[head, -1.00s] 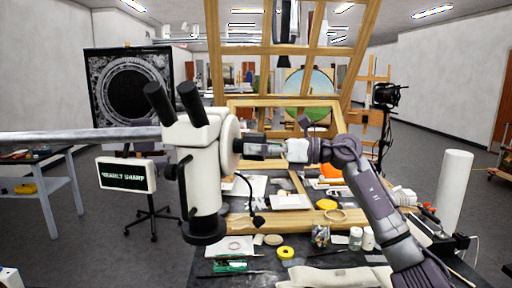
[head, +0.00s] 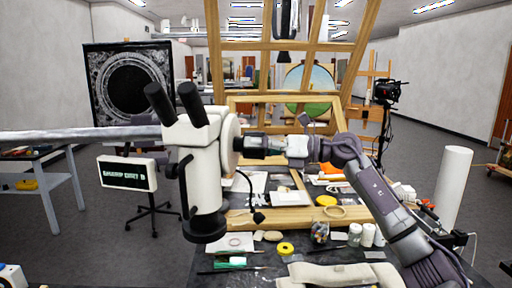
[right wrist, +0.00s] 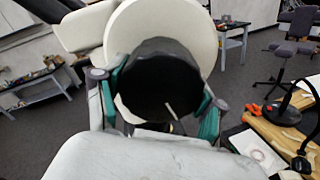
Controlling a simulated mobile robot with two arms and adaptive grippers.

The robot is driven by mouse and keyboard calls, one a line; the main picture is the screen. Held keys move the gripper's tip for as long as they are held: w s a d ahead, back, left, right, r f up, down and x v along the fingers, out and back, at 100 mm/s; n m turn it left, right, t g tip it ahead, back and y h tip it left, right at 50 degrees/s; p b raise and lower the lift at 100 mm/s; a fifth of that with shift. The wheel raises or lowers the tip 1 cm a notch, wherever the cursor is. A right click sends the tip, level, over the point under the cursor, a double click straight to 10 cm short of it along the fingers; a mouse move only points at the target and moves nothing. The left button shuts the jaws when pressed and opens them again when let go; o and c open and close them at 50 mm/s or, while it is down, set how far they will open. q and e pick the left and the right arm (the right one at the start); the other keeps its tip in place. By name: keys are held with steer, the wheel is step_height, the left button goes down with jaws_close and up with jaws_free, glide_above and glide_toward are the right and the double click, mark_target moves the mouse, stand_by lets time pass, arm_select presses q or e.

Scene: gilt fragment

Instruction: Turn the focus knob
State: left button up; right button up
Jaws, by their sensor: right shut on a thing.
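The white microscope (head: 205,165) with two black eyepieces stands on its arm at the centre-left of the head view. The dark focus knob (head: 238,144) sticks out from the white disc on its right side. The knob also fills the middle of the right wrist view (right wrist: 158,82). My right gripper (head: 246,147) reaches in from the right, with its teal-padded fingers on both sides of the knob, shut on it. In the right wrist view the fingers (right wrist: 158,95) flank the knob. A small display (head: 127,174) left of the microscope shows pale text too blurred to read. My left gripper is not in view.
Below is a cluttered dark worktable with a wooden frame (head: 290,217), jars (head: 367,235), yellow tape (head: 285,248) and papers. A white roll (head: 453,187) stands at right. A thin bent lamp (head: 258,216) hangs near the microscope.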

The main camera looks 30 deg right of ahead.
steer(key=o, duration=1.1)
steer(key=shift+o, duration=0.2)
steer(key=v, duration=1.2)
steer(key=shift+w+a, duration=0.1)
stand_by(0.6)
